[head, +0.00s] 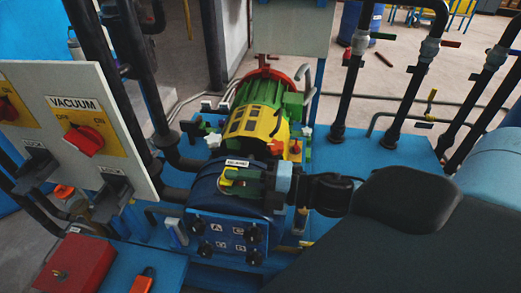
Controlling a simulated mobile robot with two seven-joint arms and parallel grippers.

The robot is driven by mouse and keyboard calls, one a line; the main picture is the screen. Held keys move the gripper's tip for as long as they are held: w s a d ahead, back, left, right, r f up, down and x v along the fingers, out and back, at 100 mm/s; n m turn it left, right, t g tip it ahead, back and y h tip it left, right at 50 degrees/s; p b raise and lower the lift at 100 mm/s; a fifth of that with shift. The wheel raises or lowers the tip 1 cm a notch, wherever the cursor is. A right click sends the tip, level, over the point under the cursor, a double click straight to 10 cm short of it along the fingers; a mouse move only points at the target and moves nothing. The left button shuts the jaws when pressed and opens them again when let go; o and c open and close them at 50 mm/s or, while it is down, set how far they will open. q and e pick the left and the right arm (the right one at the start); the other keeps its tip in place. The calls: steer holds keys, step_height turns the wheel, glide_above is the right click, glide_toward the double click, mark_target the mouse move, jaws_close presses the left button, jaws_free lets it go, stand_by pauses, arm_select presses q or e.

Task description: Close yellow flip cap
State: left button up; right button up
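A small yellow cap (229,174) shows on top of the dark blue housing (205,190) in the middle of the head view. It lies beside a green fitting (247,186), under a small white label. I cannot tell how far the cap is tilted. My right arm comes in from the lower right, and my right gripper (286,180) is just right of the green fitting, at the right side of the housing. Its fingertips are small and partly hidden, so whether they are apart or touch anything is unclear. My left gripper is not in view.
A green and yellow motor (258,115) with a red rim stands behind the housing on a blue base (375,160). A white VACUUM panel (75,120) with red knobs stands at left. Black pipes with valves rise at the right. A red box (75,262) is at lower left.

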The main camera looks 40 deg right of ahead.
steer(key=shift+v, duration=3.35)
